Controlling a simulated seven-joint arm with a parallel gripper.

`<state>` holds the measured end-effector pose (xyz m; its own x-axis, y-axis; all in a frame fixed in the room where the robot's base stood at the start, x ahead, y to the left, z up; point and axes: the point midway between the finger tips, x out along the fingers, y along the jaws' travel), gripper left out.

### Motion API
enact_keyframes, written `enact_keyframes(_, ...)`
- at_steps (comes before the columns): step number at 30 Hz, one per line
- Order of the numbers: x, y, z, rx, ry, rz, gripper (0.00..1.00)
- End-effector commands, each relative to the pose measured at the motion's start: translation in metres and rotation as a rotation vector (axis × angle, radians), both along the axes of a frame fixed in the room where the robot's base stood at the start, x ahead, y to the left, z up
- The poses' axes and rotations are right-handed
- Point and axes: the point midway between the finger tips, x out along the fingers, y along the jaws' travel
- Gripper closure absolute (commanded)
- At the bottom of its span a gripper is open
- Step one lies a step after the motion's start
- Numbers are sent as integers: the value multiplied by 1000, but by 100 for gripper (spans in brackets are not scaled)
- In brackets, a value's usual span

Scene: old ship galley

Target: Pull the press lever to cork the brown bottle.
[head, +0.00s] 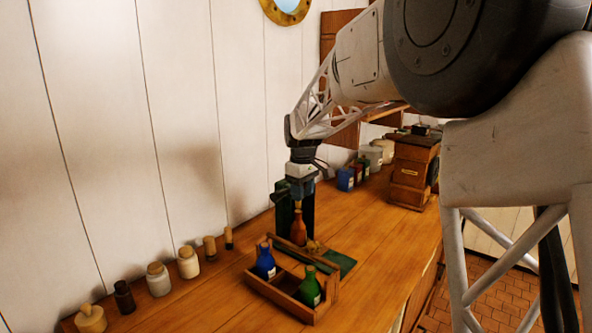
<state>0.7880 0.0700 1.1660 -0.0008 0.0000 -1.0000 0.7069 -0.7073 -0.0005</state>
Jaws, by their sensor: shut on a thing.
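The brown bottle (299,229) stands upright at the dark green press (283,210), behind a wooden crate. A pale piece shows at the top of its neck; I cannot tell how far it sits in. My gripper (300,190) points down at the top of the press, right above the bottle. It is shut on what appears to be the press lever, which is mostly hidden by the gripper and press. Part of the flat green press base (341,264) shows to the right of the bottle.
The wooden crate (268,290) in front holds a blue bottle (265,262), a green bottle (310,288) and small tan pieces. Several jars (158,280) line the wall at left. Small bottles (346,179) and a wooden box (411,178) stand behind.

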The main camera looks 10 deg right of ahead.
Motion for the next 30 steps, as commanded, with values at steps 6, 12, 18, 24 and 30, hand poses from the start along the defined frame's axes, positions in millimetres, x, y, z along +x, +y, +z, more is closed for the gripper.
enact_keyframes(6, 0, -1, 2, 0, -3, -1, 83)
enact_keyframes(12, 1, 0, 3, -1, -4, -1, 83)
enact_keyframes(18, 4, 3, 8, 0, -4, 0, 83)
enact_keyframes(24, 9, 8, 15, -1, -4, 0, 83)
enact_keyframes(30, 10, 10, 19, 0, -3, 0, 83)
